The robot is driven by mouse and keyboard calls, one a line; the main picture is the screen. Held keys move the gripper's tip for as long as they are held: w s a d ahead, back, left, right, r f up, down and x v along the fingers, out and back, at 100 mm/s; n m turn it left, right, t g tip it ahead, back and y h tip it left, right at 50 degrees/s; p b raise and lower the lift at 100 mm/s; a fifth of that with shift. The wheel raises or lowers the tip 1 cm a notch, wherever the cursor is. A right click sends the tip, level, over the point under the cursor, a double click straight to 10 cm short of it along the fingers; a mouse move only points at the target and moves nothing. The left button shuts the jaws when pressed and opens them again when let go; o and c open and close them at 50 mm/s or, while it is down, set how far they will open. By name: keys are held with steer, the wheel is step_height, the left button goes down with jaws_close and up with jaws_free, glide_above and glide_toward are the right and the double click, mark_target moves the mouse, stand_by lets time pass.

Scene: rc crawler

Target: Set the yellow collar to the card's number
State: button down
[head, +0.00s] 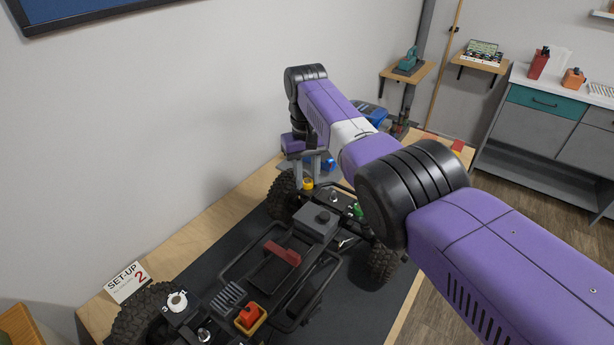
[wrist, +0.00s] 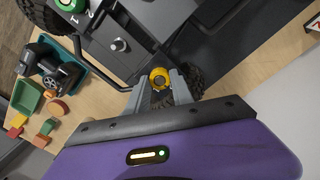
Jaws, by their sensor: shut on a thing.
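The yellow collar (head: 307,184) sits on the far end of the crawler chassis, near a rear-left wheel in the head view. My gripper (head: 307,176) comes down over it from above. In the wrist view the yellow collar (wrist: 159,77) shows between the two grey fingertips of my gripper (wrist: 160,88), which are shut on it. Any number on the collar cannot be read.
The crawler has a white numbered dial (head: 177,302), a red lever (head: 283,252) and an orange-red part (head: 250,315). A green numbered dial (wrist: 70,4) is near the collar. A wall stands close behind the bench.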

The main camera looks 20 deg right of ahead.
mark_target(307, 181)
steer(key=c, duration=1.1)
jaws_free()
step_height(307, 181, up, 8)
steer(key=shift+w+f+b, duration=0.1)
steer(key=shift+b, duration=0.4)
